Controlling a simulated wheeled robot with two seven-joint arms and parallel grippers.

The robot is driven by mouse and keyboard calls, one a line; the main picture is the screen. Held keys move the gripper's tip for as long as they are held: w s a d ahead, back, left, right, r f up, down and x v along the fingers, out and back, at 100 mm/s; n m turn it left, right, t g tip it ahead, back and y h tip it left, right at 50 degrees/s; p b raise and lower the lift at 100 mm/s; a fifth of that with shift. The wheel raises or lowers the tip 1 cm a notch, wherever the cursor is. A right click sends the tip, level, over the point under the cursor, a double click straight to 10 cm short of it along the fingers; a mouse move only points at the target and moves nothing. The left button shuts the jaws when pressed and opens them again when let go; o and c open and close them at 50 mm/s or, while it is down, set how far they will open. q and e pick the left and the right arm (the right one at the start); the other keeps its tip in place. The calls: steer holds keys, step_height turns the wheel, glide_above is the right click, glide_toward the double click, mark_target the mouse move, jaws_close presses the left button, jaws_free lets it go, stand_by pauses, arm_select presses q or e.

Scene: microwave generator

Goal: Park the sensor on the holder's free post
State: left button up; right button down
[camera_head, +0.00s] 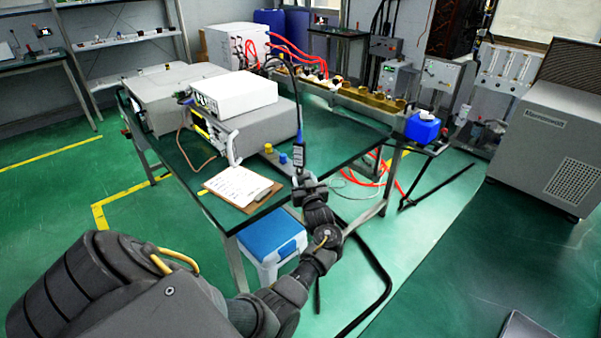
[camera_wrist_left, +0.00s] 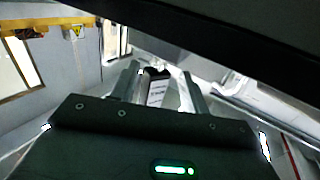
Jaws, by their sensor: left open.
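The sensor (camera_head: 298,153) looks like a dark, slim body with a cable rising from its top, upright near the table's right edge. My left gripper (camera_head: 304,179) is open just below and in front of it. In the left wrist view, a dark piece with a pale label (camera_wrist_left: 157,92), likely the sensor, shows between the open fingers (camera_wrist_left: 158,85); contact cannot be told. What looks like the holder has a blue post (camera_head: 283,158) and a yellow-topped post (camera_head: 268,148), just left of the sensor. Which post is free is too small to tell. My right gripper is out of view.
A white instrument box (camera_head: 235,93) sits on a grey unit (camera_head: 255,130) behind the posts. A clipboard with paper (camera_head: 238,186) lies left of my gripper. A blue-lidded box (camera_head: 271,235) stands below the table edge. Red hoses (camera_head: 290,50) run behind.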

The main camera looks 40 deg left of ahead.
mark_target(300, 171)
arm_select(q)
steer(key=x, duration=0.3)
steer(key=shift+w+a, duration=0.15)
steer(key=shift+a, duration=0.1)
steer(key=shift+w+a, duration=0.2)
steer(key=shift+a, duration=0.1)
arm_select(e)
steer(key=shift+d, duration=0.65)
arm_select(q)
steer(key=shift+c, duration=0.2)
